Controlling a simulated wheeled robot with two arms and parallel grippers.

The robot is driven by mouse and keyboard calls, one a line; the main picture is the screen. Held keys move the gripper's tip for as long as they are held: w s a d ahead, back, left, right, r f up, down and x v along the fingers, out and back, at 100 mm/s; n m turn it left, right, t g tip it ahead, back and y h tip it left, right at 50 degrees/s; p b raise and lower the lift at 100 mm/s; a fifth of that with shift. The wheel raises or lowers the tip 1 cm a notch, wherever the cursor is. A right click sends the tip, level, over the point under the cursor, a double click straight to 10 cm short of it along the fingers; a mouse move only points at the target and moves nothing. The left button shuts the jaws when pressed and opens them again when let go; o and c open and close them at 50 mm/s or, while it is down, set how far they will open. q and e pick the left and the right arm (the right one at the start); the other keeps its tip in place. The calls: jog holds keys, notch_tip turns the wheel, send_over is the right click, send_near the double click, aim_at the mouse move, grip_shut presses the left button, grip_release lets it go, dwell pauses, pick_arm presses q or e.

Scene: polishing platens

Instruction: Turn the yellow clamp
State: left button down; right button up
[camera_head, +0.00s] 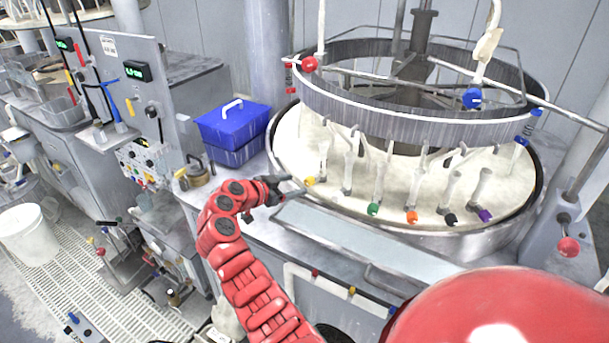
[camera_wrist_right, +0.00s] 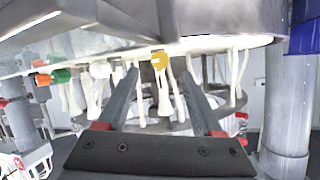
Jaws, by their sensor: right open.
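The yellow clamp (camera_head: 310,181) is a pale, upright clamp with a small yellow knob, at the left end of the row on the round platen (camera_head: 290,142). My right gripper (camera_head: 289,191) is at the platen's front-left rim, just left of the yellow knob. In the right wrist view, the open right gripper (camera_wrist_right: 158,73) has its two fingers on either side of the yellow knob (camera_wrist_right: 159,60), which appears in line with the gap. I cannot tell whether the fingertips touch it. My left gripper is not in view.
Clamps with green (camera_head: 373,209), orange (camera_head: 411,217), black (camera_head: 450,219) and purple (camera_head: 485,215) knobs stand to the right. A slatted ring (camera_head: 420,127) hangs above the platen. A blue box (camera_head: 232,128) and a brass-coloured pot (camera_head: 197,174) stand to the left.

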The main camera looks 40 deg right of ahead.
aim_at(306, 182)
jog(key=p+x, duration=0.1)
jog(key=x, duration=0.3)
jog(key=shift+d, duration=0.3)
jog(key=shift+w+d+f+p, duration=0.15)
jog(key=shift+d+f+p, duration=0.25)
jog(key=shift+d, duration=0.15)
jog(key=shift+c, duration=0.3)
grip_shut()
